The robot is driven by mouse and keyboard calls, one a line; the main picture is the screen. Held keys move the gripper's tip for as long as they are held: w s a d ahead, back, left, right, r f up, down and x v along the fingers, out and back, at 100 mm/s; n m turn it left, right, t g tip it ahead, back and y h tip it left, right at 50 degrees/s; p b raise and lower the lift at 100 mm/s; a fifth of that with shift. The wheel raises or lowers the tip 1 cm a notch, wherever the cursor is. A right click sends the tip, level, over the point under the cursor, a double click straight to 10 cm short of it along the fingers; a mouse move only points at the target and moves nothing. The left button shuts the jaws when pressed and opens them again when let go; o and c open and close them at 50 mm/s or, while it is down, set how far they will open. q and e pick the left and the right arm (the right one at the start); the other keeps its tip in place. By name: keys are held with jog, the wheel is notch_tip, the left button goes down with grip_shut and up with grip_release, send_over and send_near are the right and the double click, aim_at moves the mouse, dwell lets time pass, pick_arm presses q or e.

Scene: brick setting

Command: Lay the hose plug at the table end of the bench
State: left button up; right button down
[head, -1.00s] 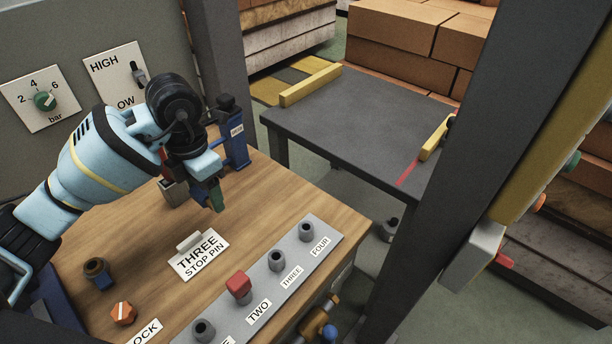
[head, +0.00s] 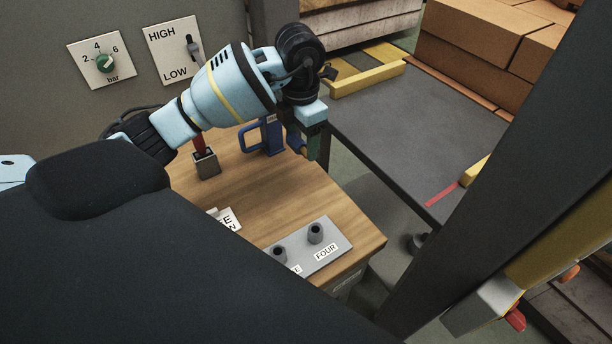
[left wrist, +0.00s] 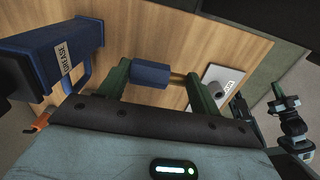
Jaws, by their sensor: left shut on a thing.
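My left gripper (head: 308,150) is over the far right part of the wooden bench (head: 335,205), near its edge facing the dark table (head: 390,120). In the left wrist view its green fingers are shut on the hose plug (left wrist: 150,75), a blue cylinder with a brass stem. The plug lies crosswise between the fingers, with bench wood behind it. In the head view the fingers and wrist partly hide the plug. I cannot tell whether it touches the bench.
A blue grease holder (head: 270,138) stands close beside the left gripper; its label shows in the left wrist view (left wrist: 62,60). A grey strip (head: 330,240) with sockets lies at the bench's front. A dark post (head: 480,180) rises at right. Bench wood between gripper and strip is clear.

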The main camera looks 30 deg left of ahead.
aim_at(302, 180)
pick_arm(q)
jog(key=shift+f, duration=4.85)
jog(key=shift+f, duration=0.1)
jog(key=shift+f, duration=0.15)
jog(key=o, duration=1.1)
jog(key=shift+r, duration=0.2)
notch_tip(302, 180, up, 12)
jog(key=shift+r, duration=0.1)
